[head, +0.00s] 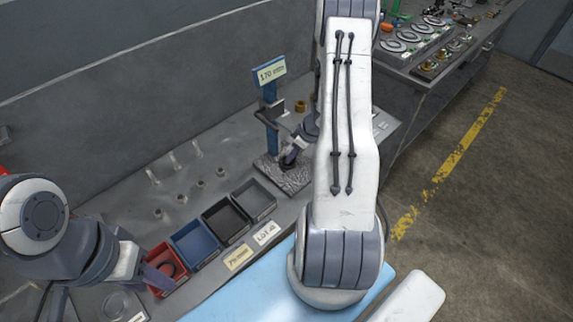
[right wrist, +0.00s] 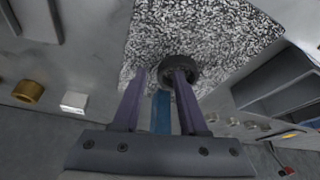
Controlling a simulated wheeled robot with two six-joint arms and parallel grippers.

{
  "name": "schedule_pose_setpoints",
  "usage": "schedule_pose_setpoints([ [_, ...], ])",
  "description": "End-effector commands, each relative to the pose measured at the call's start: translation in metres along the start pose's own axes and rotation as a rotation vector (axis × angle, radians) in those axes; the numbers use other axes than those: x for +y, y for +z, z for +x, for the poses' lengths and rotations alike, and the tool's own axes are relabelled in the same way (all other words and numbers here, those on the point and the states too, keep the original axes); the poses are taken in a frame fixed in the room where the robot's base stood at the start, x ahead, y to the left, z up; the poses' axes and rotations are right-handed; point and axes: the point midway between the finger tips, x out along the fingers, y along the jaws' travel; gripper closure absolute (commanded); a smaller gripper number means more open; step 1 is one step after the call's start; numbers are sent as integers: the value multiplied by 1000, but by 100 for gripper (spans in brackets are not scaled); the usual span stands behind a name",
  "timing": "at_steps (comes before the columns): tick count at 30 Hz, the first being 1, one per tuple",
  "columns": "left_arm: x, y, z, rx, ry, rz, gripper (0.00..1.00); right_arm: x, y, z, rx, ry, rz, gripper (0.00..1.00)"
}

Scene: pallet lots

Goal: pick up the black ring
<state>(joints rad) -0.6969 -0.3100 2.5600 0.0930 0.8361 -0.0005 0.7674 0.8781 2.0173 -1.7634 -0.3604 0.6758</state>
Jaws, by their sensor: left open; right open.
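The black ring (right wrist: 180,64) lies on a speckled granite plate (right wrist: 205,30) in the right wrist view. My right gripper (right wrist: 161,75) is open above it. Its right finger overlaps the ring in the picture, and its left finger is to the left of the ring. I cannot tell whether a finger touches it. In the head view the ring (head: 286,163) is a small dark shape on the plate (head: 290,183), partly covered by my right gripper (head: 292,153). My left gripper (head: 157,271) is open at the red bin on the left.
A blue stand with a label (head: 270,72) rises behind the plate. A brass piece (head: 300,106) stands further back. Several small posts are to the left.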

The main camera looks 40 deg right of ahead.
Motion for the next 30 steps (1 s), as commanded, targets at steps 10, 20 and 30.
schedule_pose_setpoints([
  [10,0,0,0,0,0,0,55,-1,-1,2,0,0,-1,92],
  [20,0,0,0,0,0,0,55,-1,-1,2,0,0,-1,100],
  [30,0,0,0,0,0,0,55,-1,-1,2,0,0,-1,100],
])
